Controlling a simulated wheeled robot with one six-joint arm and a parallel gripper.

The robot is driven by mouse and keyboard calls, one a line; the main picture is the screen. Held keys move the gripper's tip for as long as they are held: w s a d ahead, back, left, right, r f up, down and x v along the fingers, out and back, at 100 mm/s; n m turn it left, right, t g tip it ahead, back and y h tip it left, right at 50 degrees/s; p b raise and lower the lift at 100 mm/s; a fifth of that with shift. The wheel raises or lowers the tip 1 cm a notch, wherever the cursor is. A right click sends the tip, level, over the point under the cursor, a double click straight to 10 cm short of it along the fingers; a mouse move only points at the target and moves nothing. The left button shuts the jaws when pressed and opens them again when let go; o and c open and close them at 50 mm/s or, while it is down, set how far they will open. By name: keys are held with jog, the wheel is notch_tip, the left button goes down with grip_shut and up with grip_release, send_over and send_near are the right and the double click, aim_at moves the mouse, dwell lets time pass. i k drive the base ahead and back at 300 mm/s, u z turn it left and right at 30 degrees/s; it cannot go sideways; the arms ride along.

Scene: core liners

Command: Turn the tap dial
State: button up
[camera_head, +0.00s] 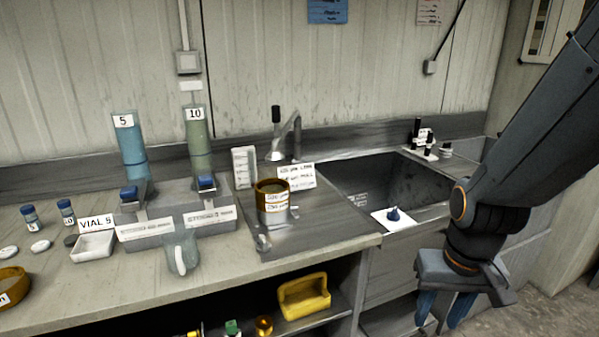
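A grey tap (292,136) with a black upright handle (276,114) stands behind the counter, left of the sink. My gripper (444,309) hangs at the lower right, in front of the counter and below its top. Its two blue fingers point down and are apart, with nothing seen between them.
A brown-rimmed sieve or pot (272,202) stands on the drainboard left of the sink basin (375,180). Blue and green cylinders (130,147) stand in a grey holder, with a glass jug (182,253) in front. Black-topped items (424,140) stand behind the sink. A yellow caddy (304,296) is on the shelf below.

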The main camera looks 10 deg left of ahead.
aim_at(392, 216)
jog(key=z, duration=0.5)
jog(key=k, duration=0.6)
jog(key=z, duration=0.1)
jog(key=i, duration=1.6)
jog(key=u, duration=0.45)
